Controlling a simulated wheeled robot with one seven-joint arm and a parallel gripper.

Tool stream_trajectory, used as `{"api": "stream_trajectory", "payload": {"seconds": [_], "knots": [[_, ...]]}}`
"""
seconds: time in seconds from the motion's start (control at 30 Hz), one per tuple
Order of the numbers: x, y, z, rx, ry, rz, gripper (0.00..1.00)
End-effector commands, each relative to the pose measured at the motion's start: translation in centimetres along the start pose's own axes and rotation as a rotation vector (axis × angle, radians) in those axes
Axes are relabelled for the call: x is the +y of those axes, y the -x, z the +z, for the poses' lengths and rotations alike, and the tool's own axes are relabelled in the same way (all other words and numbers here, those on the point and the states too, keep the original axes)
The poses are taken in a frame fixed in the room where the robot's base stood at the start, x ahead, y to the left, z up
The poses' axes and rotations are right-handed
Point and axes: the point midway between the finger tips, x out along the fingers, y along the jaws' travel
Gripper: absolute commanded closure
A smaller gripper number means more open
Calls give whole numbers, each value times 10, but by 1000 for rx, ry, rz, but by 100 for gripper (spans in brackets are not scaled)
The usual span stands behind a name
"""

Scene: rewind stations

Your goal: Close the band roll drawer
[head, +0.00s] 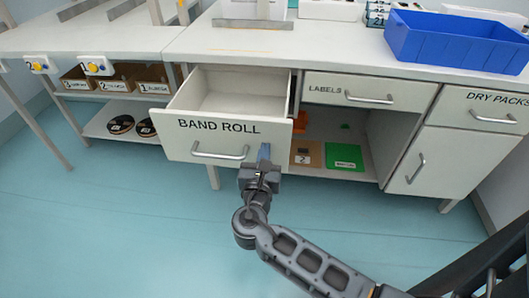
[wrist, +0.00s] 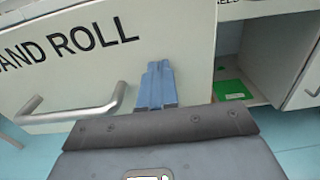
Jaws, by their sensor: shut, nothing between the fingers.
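The band roll drawer (head: 213,139) is pulled out from the bench in the head view, and its inside looks empty. Its front carries the words BAND ROLL and a metal bar handle (head: 220,152). My gripper (head: 264,152) is shut and empty at the lower right of the drawer front, to the right of the handle. In the wrist view the blue fingers (wrist: 157,75) are together and point at the drawer front (wrist: 80,70). I cannot tell whether the fingertips touch it. The handle (wrist: 85,112) is left of the fingers and not held.
The LABELS drawer (head: 368,92) and DRY PACKS drawer (head: 490,112) are shut on the right. Below is an open shelf with a green item (head: 343,157). A blue bin (head: 455,40) stands on the worktop. The floor in front is clear apart from my arm.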

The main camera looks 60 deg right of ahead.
Motion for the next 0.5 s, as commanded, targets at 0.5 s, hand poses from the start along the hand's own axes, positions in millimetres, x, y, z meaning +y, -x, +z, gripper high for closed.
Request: {"api": "stream_trajectory", "payload": {"seconds": [0.5], "knots": [[0, -66, 3, -1, -2, -5, 100]]}}
